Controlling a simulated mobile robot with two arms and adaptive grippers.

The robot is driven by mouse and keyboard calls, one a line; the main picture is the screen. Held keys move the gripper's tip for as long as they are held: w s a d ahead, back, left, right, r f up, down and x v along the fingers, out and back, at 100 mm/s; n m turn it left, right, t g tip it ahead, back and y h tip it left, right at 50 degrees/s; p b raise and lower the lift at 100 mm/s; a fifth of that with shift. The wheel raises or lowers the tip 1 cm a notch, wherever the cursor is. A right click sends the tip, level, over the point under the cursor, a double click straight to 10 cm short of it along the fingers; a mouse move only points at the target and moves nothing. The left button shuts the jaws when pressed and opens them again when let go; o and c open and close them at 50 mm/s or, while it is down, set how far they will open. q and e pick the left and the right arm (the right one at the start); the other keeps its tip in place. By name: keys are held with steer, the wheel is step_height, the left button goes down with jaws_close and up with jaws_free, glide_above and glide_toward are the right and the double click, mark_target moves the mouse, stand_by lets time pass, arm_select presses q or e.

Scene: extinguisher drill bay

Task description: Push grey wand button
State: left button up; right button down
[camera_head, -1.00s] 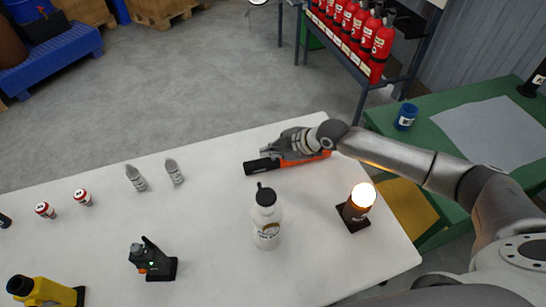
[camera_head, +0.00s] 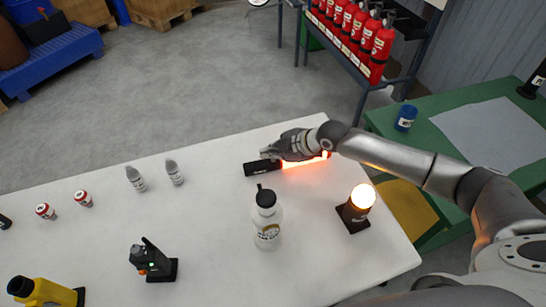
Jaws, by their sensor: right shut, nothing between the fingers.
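A wand with a black handle (camera_head: 260,168) and an orange tube lies on the white table (camera_head: 215,215) near its far edge. The tube glows bright orange. My right gripper (camera_head: 268,155) comes in from the right and is shut, with nothing between its fingers. Its fingertips are at the wand, near the handle's end by the tube. The gripper hides part of the wand, and I see no button. I cannot tell whether the fingertips touch it. My left gripper is not in view.
A lit amber lamp (camera_head: 356,205) stands at the table's right, with a white bottle (camera_head: 267,222) left of it. A black device (camera_head: 152,262), a yellow torch (camera_head: 42,291) and two grey-white small bottles (camera_head: 174,173) stand further left. A green table (camera_head: 465,165) is at the right.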

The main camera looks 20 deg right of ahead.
step_height(320, 180, up, 6)
steer(key=p, duration=0.5)
stand_by(0.7)
